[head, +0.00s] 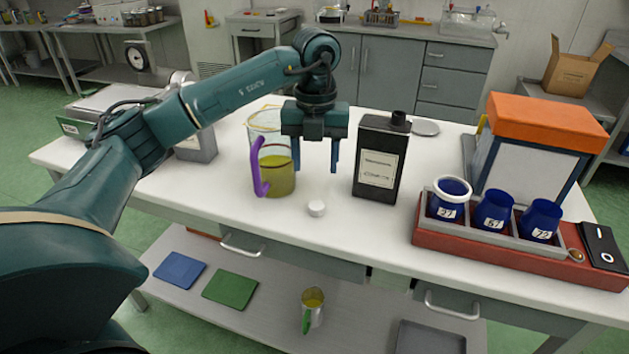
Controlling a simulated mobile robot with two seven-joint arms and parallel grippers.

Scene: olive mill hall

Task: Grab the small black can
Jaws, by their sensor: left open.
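The small black can (379,160) is a flat, dark, upright container with a pale label and a round black cap at its top right. It stands on the white table (370,238). My left gripper (316,170) points down, open and empty, just left of the can, with a gap between them. Its fingers are beside a clear jug (278,180) with a purple handle and yellow-green liquid, and partly overlap it in the picture. My right gripper is out of view.
A small white cap (317,208) lies in front of the jug. A red rack (490,245) with numbered blue cups (493,211) and an orange-topped box (543,124) stand right of the can. A grey disc (425,128) lies behind it. A grey metal container (197,145) is at left.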

